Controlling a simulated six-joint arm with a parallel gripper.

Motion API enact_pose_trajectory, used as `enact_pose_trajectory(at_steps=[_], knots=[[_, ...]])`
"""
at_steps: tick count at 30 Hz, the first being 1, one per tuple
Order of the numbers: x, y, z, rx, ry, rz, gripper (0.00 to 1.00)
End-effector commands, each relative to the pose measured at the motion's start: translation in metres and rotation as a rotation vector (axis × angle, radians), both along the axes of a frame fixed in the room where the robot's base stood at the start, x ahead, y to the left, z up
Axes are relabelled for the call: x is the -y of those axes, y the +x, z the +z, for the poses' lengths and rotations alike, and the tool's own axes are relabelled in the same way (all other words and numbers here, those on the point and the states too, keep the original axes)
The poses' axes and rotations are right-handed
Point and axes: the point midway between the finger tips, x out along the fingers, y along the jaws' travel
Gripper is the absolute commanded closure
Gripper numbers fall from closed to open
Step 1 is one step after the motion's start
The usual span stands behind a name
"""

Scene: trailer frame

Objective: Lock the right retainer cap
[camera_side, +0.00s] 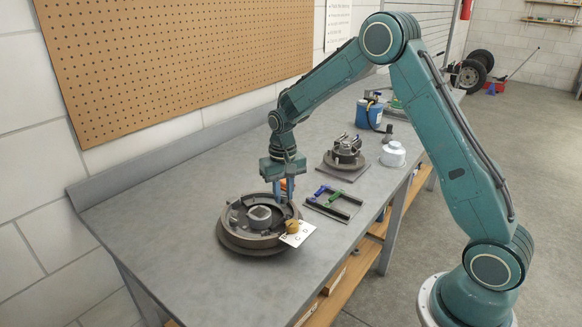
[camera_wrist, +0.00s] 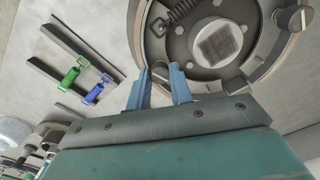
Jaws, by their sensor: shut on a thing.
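A round brake assembly (camera_side: 234,240) lies on the bench, with a pale square-topped hub (camera_wrist: 216,43) at its centre in the wrist view. My gripper (camera_side: 283,199) points down at the assembly's far right rim. In the wrist view, its blue fingertips (camera_wrist: 160,72) are close together around a small dark round piece (camera_wrist: 160,75), which looks like the right retainer cap. The fingers partly hide it, and its turn angle cannot be read. A round metal fitting (camera_wrist: 160,27) and a coil spring (camera_wrist: 184,10) show farther inside the ring.
A brass-coloured knob (camera_side: 292,226) and a white lettered card (camera_side: 297,234) sit at the assembly's right edge. A tool with green and blue clamps (camera_side: 332,202) lies to the right. A second assembly (camera_side: 346,155), a white container (camera_side: 393,154) and a blue can (camera_side: 369,114) stand behind. The bench's left is clear.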

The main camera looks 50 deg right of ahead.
Motion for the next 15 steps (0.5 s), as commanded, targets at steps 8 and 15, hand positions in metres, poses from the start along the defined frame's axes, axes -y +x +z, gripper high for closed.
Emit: enact_pose_trajectory(at_steps=[8, 15], knots=[[0.0001, 0.0012, 0.0005, 0.004, 0.000, -0.203, 1.00], [0.0001, 0.0012, 0.0006, 0.004, 0.000, -0.293, 1.00]])
